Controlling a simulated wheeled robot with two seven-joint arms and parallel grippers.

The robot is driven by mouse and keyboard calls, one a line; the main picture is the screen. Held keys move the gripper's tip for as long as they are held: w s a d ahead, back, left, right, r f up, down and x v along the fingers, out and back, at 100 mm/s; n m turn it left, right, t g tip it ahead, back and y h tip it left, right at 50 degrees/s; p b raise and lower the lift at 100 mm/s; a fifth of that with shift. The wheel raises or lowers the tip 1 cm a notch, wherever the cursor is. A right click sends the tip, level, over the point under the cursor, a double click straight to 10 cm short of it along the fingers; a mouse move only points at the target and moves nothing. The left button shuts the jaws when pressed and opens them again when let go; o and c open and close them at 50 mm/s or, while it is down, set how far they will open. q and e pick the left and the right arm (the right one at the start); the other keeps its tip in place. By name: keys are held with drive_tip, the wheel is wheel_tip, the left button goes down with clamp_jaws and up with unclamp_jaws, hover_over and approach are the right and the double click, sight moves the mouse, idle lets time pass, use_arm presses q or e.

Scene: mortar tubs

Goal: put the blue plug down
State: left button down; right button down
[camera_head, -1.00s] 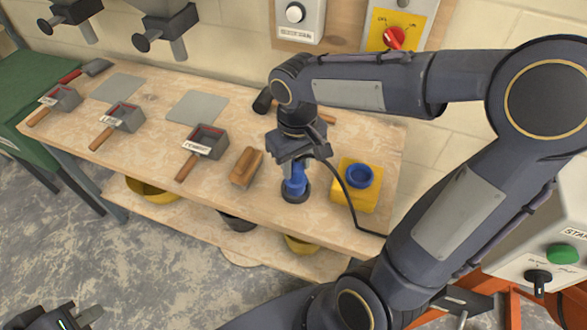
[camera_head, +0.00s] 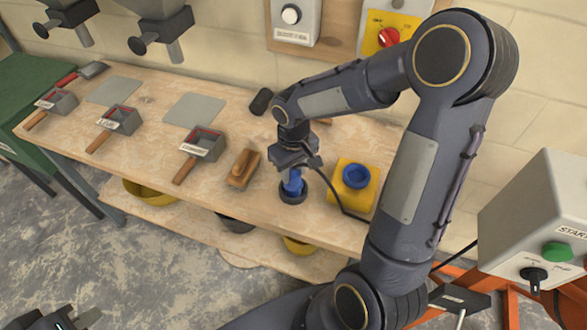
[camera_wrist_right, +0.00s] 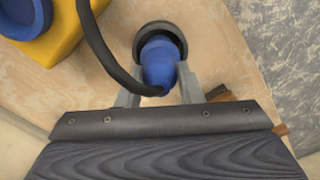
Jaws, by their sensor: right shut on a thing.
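The blue plug (camera_head: 291,187) stands near the front edge of the wooden bench (camera_head: 150,153), left of a yellow block with a blue socket (camera_head: 355,177). A black round collar (camera_wrist_right: 160,32) surrounds its far end, at or very close to the bench top; I cannot tell whether they touch. My right gripper (camera_head: 293,176) is shut on the plug from above. The plug also shows between its fingers in the wrist view (camera_wrist_right: 160,64). A black cable (camera_wrist_right: 97,52) runs from the plug past the yellow block. My left gripper (camera_head: 78,320) shows only partly at the bottom left, away from the bench.
A wooden block with a handle (camera_head: 242,169) lies just left of the plug. Several mortar boxes with wooden handles, including one near the middle (camera_head: 203,144), and grey plates lie further left. A grey control box (camera_head: 540,225) stands at the right. Tubs sit on the lower shelf.

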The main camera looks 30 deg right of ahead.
drive_tip(key=shift+f, duration=0.15)
drive_tip(key=c, duration=1)
unclamp_jaws()
wheel_tip(320, 180, up, 11)
drive_tip(key=s+a+r+m+t+y, duration=0.1)
drive_tip(key=s+a+t+y, duration=0.1)
drive_tip(key=s, duration=0.6)
drive_tip(key=s+a+r+m+t+y, duration=0.1)
drive_tip(key=s+a+t, duration=0.1)
drive_tip(key=s, duration=0.7)
drive_tip(key=shift+m+t+y, duration=0.4)
drive_tip(key=shift+t, duration=0.4)
drive_tip(key=shift+a, duration=0.1)
